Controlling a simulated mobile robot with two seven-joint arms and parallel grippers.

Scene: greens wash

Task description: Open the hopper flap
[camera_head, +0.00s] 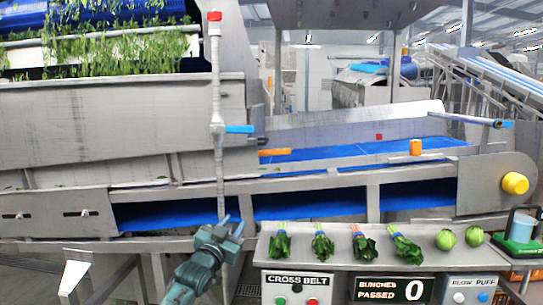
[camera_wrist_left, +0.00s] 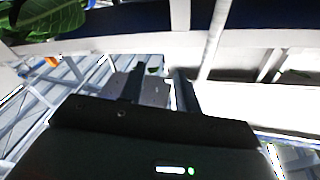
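The grey metal hopper (camera_head: 110,130) fills the left of the head view, with loose leafy greens (camera_head: 120,48) above it. I cannot tell which panel is its flap. A vertical grey pole (camera_head: 217,85) with a red top stands at its right end. A blue handle (camera_head: 240,129) sticks out to the right beside the pole, and an orange handle (camera_head: 275,152) lies a little lower. My left gripper (camera_head: 231,226) is below both handles, near the pole's foot, with its fingers apart and nothing between them. The fingers also show apart in the left wrist view (camera_wrist_left: 160,85). My right gripper is out of view.
A shelf (camera_head: 345,258) at the front right bears several green bunches (camera_head: 322,243) and two round green heads (camera_head: 446,239). Control panels (camera_head: 297,287) are below it. The blue belt (camera_head: 340,158) runs behind, with an orange cylinder (camera_head: 415,147) and yellow knob (camera_head: 515,183).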

